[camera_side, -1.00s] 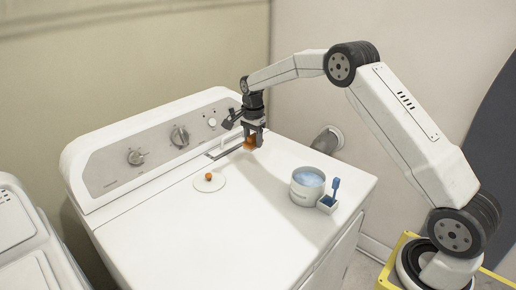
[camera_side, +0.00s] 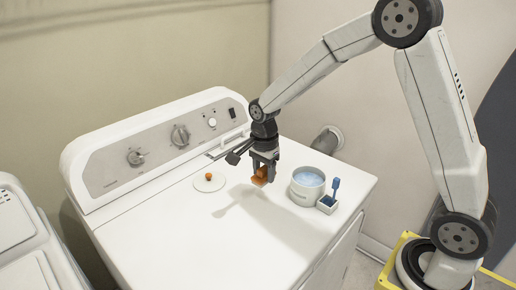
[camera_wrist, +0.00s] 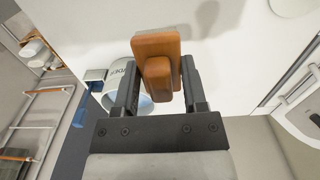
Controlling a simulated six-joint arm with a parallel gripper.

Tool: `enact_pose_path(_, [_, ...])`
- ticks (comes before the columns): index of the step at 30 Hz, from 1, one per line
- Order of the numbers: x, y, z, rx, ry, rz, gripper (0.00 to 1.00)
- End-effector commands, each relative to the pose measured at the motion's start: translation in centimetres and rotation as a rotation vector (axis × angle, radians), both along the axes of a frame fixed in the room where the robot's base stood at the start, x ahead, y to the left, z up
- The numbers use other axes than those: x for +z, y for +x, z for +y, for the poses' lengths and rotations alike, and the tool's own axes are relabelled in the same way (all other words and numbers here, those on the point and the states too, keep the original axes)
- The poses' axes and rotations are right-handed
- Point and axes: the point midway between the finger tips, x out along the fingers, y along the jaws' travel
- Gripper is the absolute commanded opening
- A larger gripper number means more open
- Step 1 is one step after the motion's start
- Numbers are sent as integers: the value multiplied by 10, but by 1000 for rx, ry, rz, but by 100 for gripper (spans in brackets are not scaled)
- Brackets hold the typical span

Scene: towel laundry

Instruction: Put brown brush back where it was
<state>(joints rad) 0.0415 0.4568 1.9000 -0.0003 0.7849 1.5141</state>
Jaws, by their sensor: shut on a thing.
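The brown brush (camera_side: 260,177) is a small orange-brown block held between the fingers of my gripper (camera_side: 264,170). In the side view it hangs above the white machine top, left of the white tub. In the wrist view the brown brush (camera_wrist: 156,55) sits between the two dark fingers of my gripper (camera_wrist: 155,85), its wider part facing outward. My gripper is shut on it. A shadow of arm and brush falls on the top to the left of them.
A white tub (camera_side: 306,199) with bluish contents stands on the white machine top (camera_side: 170,240). A white lid (camera_side: 209,184) with a brown knob lies to the left. A control panel (camera_side: 160,145) rises behind.

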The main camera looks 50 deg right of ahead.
Motion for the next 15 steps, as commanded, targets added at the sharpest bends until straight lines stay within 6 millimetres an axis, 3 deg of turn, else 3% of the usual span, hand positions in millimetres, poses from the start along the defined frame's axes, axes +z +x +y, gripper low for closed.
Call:
enact_pose_path(9, [-3,-61,24,-8,0,-1,0])
enact_pose_path(15, [-6,-88,31,-13,0,-1,0])
